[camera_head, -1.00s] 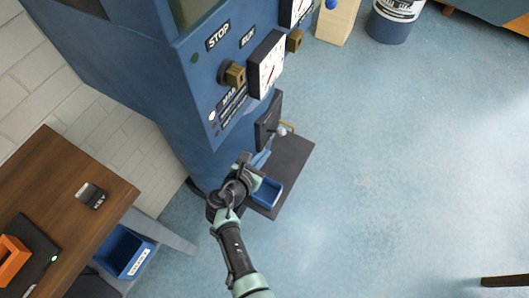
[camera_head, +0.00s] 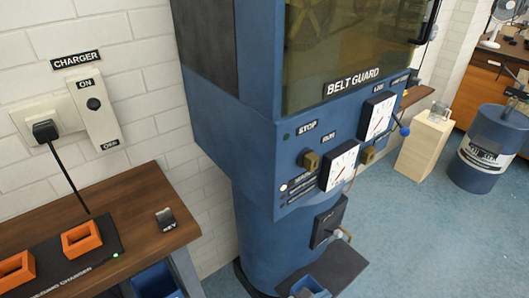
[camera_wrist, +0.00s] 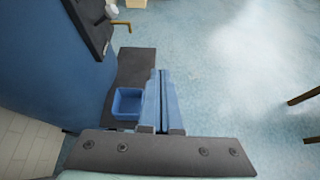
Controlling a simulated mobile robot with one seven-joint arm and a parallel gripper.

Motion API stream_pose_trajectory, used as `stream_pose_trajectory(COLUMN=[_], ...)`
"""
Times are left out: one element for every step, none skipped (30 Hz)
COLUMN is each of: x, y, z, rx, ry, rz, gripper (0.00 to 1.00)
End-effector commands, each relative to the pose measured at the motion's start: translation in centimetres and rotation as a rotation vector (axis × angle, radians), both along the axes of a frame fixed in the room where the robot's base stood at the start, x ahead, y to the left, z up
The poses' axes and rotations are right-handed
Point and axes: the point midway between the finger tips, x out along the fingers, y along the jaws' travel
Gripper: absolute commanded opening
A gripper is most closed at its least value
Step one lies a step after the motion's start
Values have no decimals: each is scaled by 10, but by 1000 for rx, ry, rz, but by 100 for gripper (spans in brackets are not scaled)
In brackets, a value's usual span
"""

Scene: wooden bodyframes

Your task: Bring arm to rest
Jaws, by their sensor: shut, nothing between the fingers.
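My gripper (camera_wrist: 160,76) shows in the wrist view, with its two blue fingers side by side and shut, and nothing between them. It points past a small blue tray (camera_wrist: 127,101) on a dark mat (camera_wrist: 134,67); the tray appears just left of the fingers. The blue machine (camera_wrist: 45,60) stands on the left of that view. My arm and gripper are not in the head view, where the machine (camera_head: 235,125) fills the middle. How far the fingers are from the floor I cannot tell.
In the head view, a wooden bench (camera_head: 140,222) with a charger (camera_head: 70,262) stands at the left. A wooden block (camera_head: 424,145) and a blue drum (camera_head: 487,160) stand at the right. Open floor (camera_wrist: 230,75) lies right of my gripper.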

Motion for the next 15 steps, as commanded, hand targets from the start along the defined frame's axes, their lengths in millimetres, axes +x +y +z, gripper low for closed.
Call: stream_pose_trajectory(x=[1,11,17,22,26,32,37,42,48,53,58,64,69,73,79], y=[0,1,2,3,4,6,7,8,11,13,16,20,23,27,33], z=[2,16,27,35,44,55,65,74,89,100,112,129,143,158,181], rx=[5,52,106,146,187,246,290,337,404,458,516,600,669,744,855], ry=[-8,-72,-137,-182,-227,-290,-338,-387,-454,-506,-560,-635,-694,-755,-838], rz=[-3,-35,-74,-101,-127,-162,-188,-214,-249,-274,-302,-339,-367,-395,-434], gripper=[0,0,0,0,0,0,0,0,0,0,0,0,0,0,0])
